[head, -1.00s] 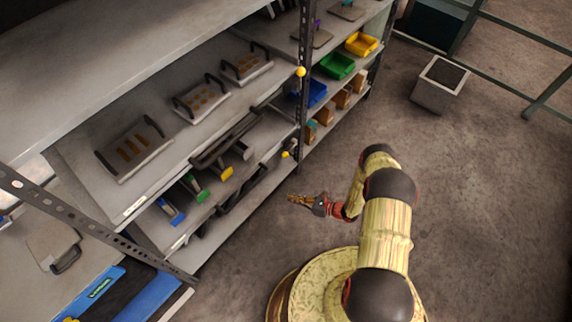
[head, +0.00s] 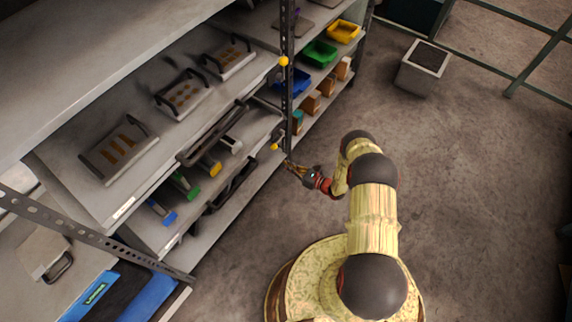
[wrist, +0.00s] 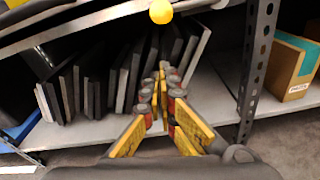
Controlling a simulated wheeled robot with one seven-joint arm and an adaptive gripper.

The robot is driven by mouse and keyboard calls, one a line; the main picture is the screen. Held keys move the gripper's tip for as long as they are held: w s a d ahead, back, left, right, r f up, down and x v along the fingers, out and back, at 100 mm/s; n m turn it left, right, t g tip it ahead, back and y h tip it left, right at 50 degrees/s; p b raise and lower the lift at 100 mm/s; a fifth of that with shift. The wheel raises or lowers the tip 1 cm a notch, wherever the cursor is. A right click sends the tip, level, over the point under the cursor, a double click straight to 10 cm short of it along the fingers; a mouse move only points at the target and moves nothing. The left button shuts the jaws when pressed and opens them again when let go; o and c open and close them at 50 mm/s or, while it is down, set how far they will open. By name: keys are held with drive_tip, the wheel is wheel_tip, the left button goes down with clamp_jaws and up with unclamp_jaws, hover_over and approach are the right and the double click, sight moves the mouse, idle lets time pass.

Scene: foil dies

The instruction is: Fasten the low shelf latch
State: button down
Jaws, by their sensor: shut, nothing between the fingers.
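The low latch shows as a small yellow ball knob (head: 274,147) beside the perforated shelf post, at the front edge of the lower shelf. A yellow ball (wrist: 161,11) at the top of the wrist view looks like this knob. My gripper (head: 290,166) is just below and right of the low knob in the head view, close to the post's foot. In the wrist view its yellow fingers (wrist: 163,72) are shut and empty, pointing in under the knob, apart from it. The latch's catch is too small to make out.
A second yellow knob (head: 283,61) sits higher on the post. The perforated post (wrist: 258,60) stands right of my fingers, with a cardboard box (wrist: 292,65) beyond it. Several dark upright plates (wrist: 120,75) stand ahead on the bottom shelf. The floor (head: 470,180) at right is clear.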

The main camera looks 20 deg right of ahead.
sight(278, 141)
drive_tip(key=w+a+r+b, duration=0.2)
drive_tip(key=w+a, duration=0.1)
drive_tip(key=w, duration=0.2)
drive_tip(key=shift+w+a+r, duration=0.3)
drive_tip(key=shift+w+r, duration=0.05)
drive_tip(key=shift+r, duration=0.1)
idle(0.4)
